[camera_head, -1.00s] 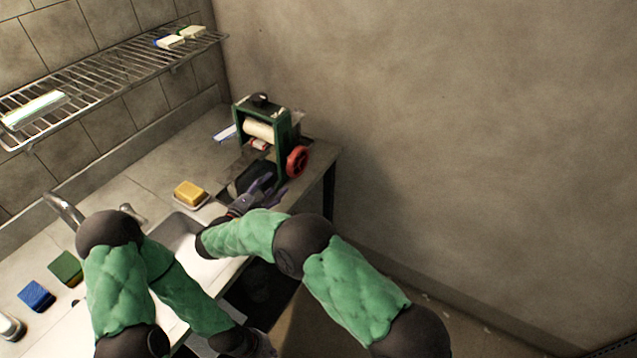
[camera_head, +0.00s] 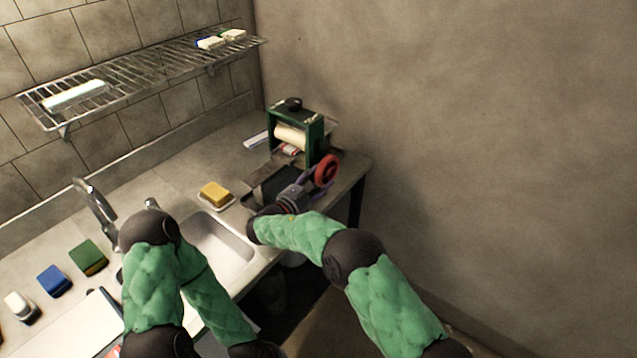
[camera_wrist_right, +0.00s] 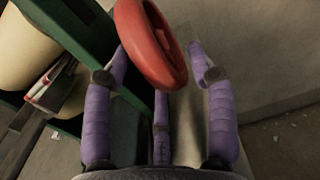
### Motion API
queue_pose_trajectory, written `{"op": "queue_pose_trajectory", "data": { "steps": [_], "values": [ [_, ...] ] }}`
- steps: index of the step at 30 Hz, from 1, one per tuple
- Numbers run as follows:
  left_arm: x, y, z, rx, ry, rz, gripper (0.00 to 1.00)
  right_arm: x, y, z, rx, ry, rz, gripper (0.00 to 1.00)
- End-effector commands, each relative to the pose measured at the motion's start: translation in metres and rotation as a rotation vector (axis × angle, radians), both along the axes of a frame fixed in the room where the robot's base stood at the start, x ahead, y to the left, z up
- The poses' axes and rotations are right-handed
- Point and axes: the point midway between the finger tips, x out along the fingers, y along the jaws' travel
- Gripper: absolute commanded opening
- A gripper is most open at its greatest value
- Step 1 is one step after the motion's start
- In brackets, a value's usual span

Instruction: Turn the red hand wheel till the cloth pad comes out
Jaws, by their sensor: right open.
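The red hand wheel (camera_head: 327,170) is on the right side of a green-framed roller press (camera_head: 316,137) with cream rollers (camera_head: 291,137). A small red and white piece (camera_head: 290,151), perhaps the cloth pad, shows just below the upper roller; it also shows in the right wrist view (camera_wrist_right: 48,84). My right gripper (camera_head: 320,183) is open at the wheel's near side. In the right wrist view, the wheel (camera_wrist_right: 152,42) reaches between the spread purple fingers (camera_wrist_right: 160,68). I cannot tell whether they touch it.
The press stands at the counter's right end, beside the wall. A dark tray (camera_head: 270,186) lies before it. A yellow sponge on a dish (camera_head: 216,194), the sink basin (camera_head: 222,240) and a faucet (camera_head: 97,205) are to the left. A wire shelf (camera_head: 140,80) hangs above.

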Motion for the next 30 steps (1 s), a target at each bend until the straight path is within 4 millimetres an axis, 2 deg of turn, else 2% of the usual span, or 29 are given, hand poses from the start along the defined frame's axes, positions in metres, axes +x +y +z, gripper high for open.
{"op": "queue_pose_trajectory", "data": {
  "steps": [11,12,18,25,30],
  "values": [
    [0.0,0.0,-0.002,0.0,0.0,0.0,0.0,0.006,-0.004,0.0,-0.001,0.001,0.001,0.57],
    [0.0,0.0,-0.002,0.0,0.0,0.0,0.0,0.006,-0.004,0.0,-0.001,0.001,0.001,0.54],
    [0.0,0.0,-0.002,0.0,0.0,0.0,0.0,0.005,-0.004,0.0,-0.001,0.001,0.001,0.0],
    [0.0,0.0,0.001,0.0,0.0,0.0,0.0,0.005,-0.004,0.001,0.004,0.008,0.001,0.0],
    [0.0,0.0,0.013,0.0,0.0,0.0,0.0,0.005,-0.004,0.006,0.032,0.045,0.001,0.0]
  ]
}}
